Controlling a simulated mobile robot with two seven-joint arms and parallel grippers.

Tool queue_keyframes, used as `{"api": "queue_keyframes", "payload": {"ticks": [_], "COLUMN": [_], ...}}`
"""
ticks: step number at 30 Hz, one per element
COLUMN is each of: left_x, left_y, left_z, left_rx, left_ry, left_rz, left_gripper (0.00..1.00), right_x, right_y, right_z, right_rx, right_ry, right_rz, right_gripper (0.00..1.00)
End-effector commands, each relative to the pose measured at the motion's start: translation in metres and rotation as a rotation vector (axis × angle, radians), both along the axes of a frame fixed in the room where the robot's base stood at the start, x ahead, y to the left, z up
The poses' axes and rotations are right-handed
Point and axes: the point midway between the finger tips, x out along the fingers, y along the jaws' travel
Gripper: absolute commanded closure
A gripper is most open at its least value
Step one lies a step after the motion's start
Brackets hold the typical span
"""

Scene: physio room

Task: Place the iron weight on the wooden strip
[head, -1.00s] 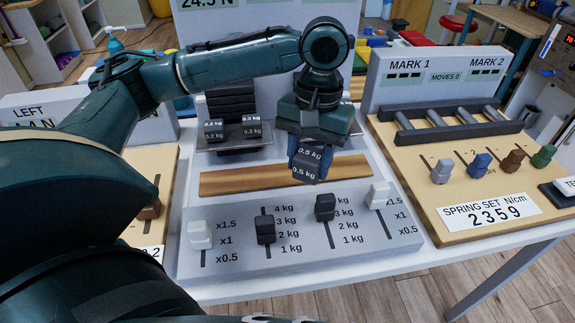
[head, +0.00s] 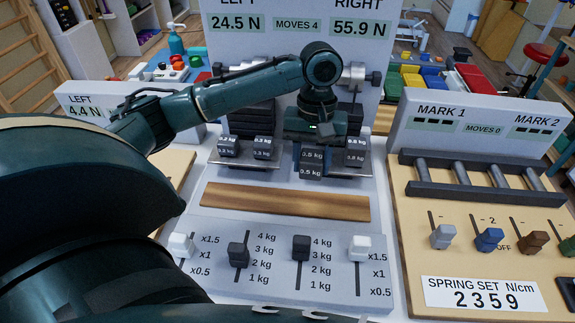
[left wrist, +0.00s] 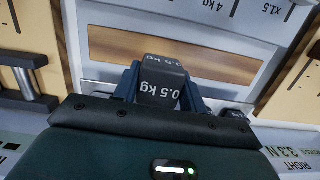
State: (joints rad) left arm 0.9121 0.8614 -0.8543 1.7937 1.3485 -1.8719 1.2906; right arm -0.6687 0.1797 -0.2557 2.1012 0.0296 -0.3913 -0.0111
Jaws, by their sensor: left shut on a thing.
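My left gripper (head: 312,148) points down and is shut on a dark iron weight (head: 312,170) marked 0.5 kg. In the left wrist view the weight (left wrist: 160,82) sits between the blue fingers. The brown wooden strip (head: 285,203) lies bare across the grey console, behind the sliders. The strip also shows beyond the weight in the left wrist view (left wrist: 115,45). My right gripper is not in view.
Small weights sit on the left pan (head: 262,148) and the right pan (head: 355,154). Sliders (head: 300,248) stand in front of the strip. A tall display panel (head: 290,25) rises behind. A spring board (head: 470,215) with knobs stands at the right.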

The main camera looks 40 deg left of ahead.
Motion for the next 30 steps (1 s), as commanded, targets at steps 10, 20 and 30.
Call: {"api": "queue_keyframes", "payload": {"ticks": [10, 20, 30], "left_x": [0.0, 0.0, 0.0], "left_y": [0.006, 0.006, 0.006], "left_z": [-0.045, -0.085, -0.102], "left_rx": [-0.001, 0.0, 0.0], "left_ry": [0.0, 0.0, -0.004], "left_rz": [0.035, 0.033, 0.032], "left_gripper": [0.98, 0.98, 0.98], "right_x": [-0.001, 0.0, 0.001], "right_y": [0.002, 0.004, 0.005], "right_z": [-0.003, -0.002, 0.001], "right_rx": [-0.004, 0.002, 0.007], "right_ry": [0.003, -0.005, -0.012], "right_rz": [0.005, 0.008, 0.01], "right_gripper": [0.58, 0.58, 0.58]}}
